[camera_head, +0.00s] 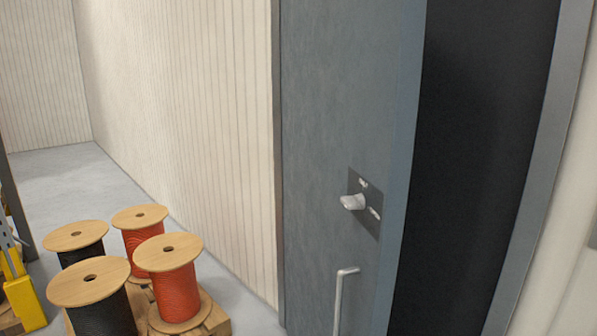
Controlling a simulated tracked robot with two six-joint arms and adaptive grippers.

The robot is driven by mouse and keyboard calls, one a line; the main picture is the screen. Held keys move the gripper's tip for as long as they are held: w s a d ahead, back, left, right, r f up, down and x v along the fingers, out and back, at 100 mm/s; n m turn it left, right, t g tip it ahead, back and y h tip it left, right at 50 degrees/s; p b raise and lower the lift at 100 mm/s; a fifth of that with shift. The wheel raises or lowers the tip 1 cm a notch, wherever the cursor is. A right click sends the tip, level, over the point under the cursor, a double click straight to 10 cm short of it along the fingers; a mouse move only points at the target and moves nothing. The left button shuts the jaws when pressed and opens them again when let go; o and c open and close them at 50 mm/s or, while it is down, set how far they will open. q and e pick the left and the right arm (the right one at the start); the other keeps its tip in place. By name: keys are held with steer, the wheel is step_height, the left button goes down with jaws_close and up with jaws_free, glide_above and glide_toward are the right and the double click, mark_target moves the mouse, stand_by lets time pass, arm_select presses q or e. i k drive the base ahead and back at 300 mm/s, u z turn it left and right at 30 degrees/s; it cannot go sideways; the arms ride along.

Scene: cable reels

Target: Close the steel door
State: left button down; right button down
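The grey steel door (335,110) fills the middle of the head view. It stands ajar, with a dark opening (475,150) between its right edge and the grey frame (545,160). On the door are a dark lock plate with a light knob (353,202) and, below it, a pale bar handle (341,295) that runs out of the bottom of the picture. Neither of my grippers shows in this view, and nothing is seen touching the door or its handle.
Several wooden cable reels, with black cable (100,315) and orange cable (176,292), stand on a pallet (215,318) at the lower left. A yellow post guard (22,300) is at the left edge. Ribbed pale wall (180,110) adjoins the door; grey floor (85,190) is open behind the reels.

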mark_target(352, 70)
steer(key=u, duration=0.7)
steer(key=i, duration=0.15)
steer(key=z, duration=1.6)
steer(key=k, duration=1.3)
steer(key=u, duration=1.05)
steer(key=i, duration=1)
steer(key=z, duration=0.05)
